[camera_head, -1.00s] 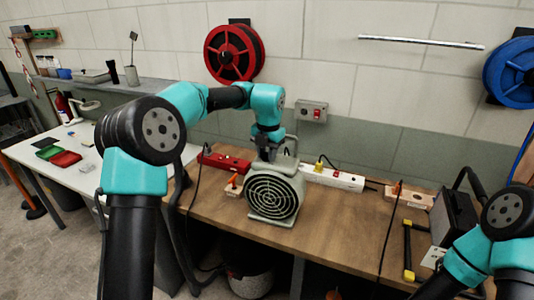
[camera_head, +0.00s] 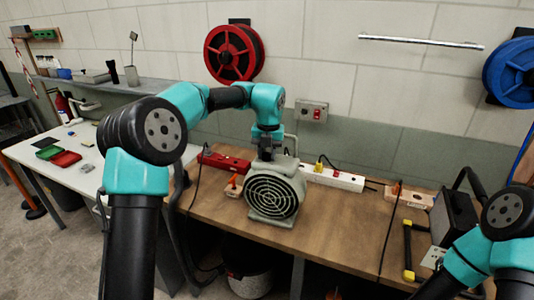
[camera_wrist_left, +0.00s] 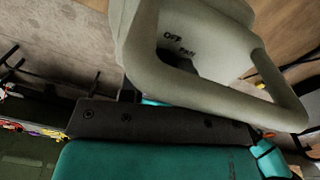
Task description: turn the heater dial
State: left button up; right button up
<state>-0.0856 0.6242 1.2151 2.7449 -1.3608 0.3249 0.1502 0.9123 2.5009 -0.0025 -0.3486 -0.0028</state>
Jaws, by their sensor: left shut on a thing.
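The grey-green fan heater (camera_head: 273,195) stands on the wooden bench, with its round grille facing the front. Its top, marked "OFF" and "FAN", and its loop handle (camera_wrist_left: 215,92) fill much of the left wrist view. My left gripper (camera_head: 265,155) points straight down onto the heater's top, beside the handle. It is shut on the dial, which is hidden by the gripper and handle. My right gripper is out of view; only part of that arm shows at the lower right.
A red power strip (camera_head: 222,162) lies left of the heater and a white one (camera_head: 333,178) right of it. Cables hang over the bench's front. A yellow-and-black tool (camera_head: 408,250) lies at the right. The bench (camera_head: 345,220) right of the heater is mostly clear.

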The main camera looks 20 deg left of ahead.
aim_at(269, 154)
pick_arm(q)
jog(key=o, duration=0.9)
jog(key=r, duration=1.7)
jog(key=shift+d+r, duration=0.2)
jog(key=shift+d, duration=0.15)
jog(key=shift+o, duration=0.2)
